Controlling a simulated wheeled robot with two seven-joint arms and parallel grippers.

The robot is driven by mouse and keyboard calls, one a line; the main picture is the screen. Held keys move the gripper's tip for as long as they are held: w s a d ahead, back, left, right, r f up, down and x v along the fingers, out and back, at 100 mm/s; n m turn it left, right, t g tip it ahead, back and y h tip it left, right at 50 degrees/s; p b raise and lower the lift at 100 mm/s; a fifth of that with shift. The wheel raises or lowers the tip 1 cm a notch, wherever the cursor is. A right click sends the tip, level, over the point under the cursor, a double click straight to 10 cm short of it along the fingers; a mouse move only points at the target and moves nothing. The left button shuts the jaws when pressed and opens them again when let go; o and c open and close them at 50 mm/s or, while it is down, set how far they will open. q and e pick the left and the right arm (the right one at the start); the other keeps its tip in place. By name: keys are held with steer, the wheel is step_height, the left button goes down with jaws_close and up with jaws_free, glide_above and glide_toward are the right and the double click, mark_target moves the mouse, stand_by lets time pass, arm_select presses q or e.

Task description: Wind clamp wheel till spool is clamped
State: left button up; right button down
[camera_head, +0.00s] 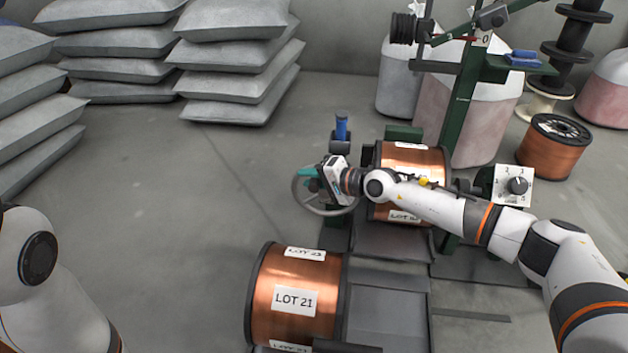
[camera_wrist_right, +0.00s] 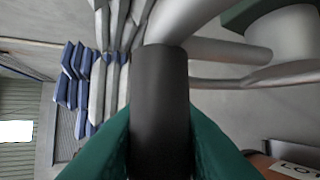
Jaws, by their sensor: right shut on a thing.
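The clamp wheel (camera_head: 297,198) is a grey hand wheel at the left end of the winding stand. My right gripper (camera_head: 309,181) is shut on its dark handle; in the right wrist view the handle (camera_wrist_right: 160,110) stands between the two green fingers, with grey wheel tubing (camera_wrist_right: 215,52) behind it. A copper spool (camera_head: 412,161) with black flanges sits in the stand just right of the wheel. My right forearm crosses in front of it and hides its middle. Whether the clamp touches the spool cannot be seen. My left gripper is out of view.
A second copper spool (camera_head: 267,297) labelled LOT 21 lies in front, beside a grey ramp (camera_head: 388,305). A dial box (camera_head: 514,186) stands right of the stand. Stacked grey sacks (camera_head: 235,55) fill the back left. Floor left of the wheel is clear.

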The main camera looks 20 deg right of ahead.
steer(key=shift+s+d+r, duration=0.2)
steer(key=shift+d+r, duration=0.2)
steer(key=shift+d, duration=0.05)
steer(key=shift+d+r, duration=0.15)
steer(key=shift+r, duration=0.1)
steer(key=c, duration=1.2)
jaws_free()
steer(key=shift+s+f, duration=0.1)
